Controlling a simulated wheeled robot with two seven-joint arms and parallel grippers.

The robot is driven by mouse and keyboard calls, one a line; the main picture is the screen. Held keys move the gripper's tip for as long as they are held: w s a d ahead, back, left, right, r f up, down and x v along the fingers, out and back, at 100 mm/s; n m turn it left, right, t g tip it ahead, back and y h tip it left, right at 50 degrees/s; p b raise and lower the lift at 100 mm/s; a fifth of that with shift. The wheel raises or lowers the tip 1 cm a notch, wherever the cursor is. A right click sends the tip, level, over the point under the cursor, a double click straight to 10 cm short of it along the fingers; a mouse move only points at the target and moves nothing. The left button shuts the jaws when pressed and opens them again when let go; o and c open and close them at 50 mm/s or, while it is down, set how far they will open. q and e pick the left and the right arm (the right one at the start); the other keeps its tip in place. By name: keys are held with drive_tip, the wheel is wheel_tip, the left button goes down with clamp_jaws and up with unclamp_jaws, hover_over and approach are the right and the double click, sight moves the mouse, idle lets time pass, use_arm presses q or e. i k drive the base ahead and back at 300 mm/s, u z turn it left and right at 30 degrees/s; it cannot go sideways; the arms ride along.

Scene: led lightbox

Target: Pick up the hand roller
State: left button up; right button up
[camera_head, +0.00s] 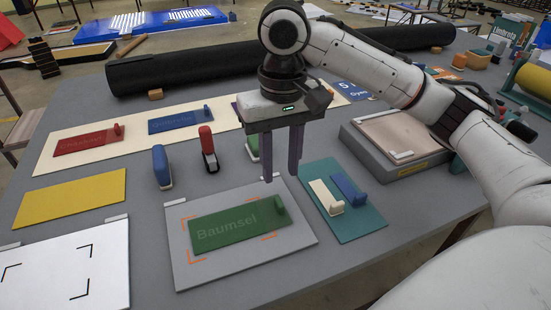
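My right gripper (281,177) points down over the middle of the table, with its two dark purple fingers apart and nothing visible between them. It is above the back right part of a grey board (300,232) that bears a green "Baumsel" plate (238,226). Left of the gripper stand a red-topped, dark-bodied upright tool (208,148) and a blue upright tool (161,166). A green upright piece (252,149) is partly hidden behind the fingers. I cannot tell for sure which of these is the hand roller. My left gripper is out of view.
A long black roll (190,70) lies across the back. A teal board (345,224) with cream and blue pieces and a grey box (395,140) are to the right. A yellow board (70,198) and a white marked board (70,265) are left.

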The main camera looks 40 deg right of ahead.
sight(212, 164)
drive_tip(key=k, duration=1)
